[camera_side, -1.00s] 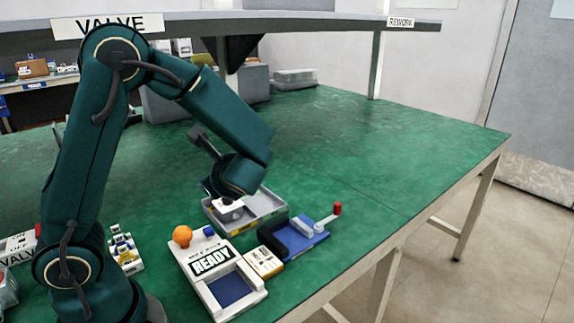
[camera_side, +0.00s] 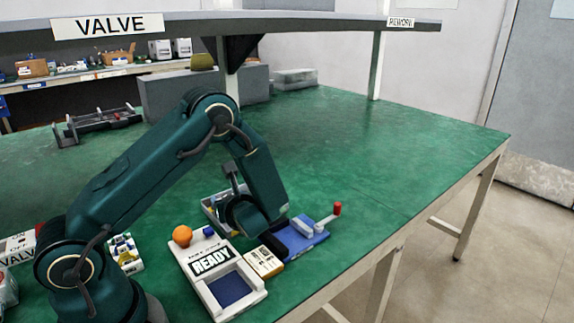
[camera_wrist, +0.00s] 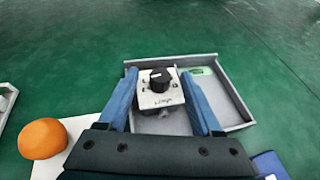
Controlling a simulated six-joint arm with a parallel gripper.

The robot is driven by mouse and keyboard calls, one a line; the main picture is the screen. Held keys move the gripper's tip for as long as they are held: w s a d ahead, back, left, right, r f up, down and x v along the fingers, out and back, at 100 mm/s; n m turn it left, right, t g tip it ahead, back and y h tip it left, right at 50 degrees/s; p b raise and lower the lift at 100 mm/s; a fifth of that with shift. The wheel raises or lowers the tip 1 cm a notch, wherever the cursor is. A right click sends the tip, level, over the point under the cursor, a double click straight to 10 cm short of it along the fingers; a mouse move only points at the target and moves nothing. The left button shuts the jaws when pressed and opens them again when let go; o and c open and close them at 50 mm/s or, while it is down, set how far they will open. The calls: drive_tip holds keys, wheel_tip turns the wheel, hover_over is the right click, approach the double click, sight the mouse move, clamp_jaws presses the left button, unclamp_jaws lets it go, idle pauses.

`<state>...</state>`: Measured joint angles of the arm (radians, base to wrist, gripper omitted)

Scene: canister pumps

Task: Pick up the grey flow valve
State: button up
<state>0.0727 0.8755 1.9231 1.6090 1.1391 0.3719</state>
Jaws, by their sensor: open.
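The grey flow valve (camera_wrist: 160,92) is a light block with a black knob on top and a small fitting at its near side. It lies in the left part of a grey tray (camera_wrist: 236,108), seen in the wrist view. My gripper (camera_wrist: 168,77) is open, with its two blue fingers on either side of the valve. I cannot tell whether they touch it. In the side view my arm's end hides the valve and much of the tray (camera_side: 208,205).
A white READY box (camera_side: 225,250) with an orange ball (camera_side: 182,236) stands close in front of the tray. A yellowish-white block (camera_side: 264,262) and a blue fixture with a red-tipped lever (camera_side: 337,209) are beside it.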

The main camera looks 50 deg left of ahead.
clamp_jaws()
drive_tip(key=shift+r, duration=0.15)
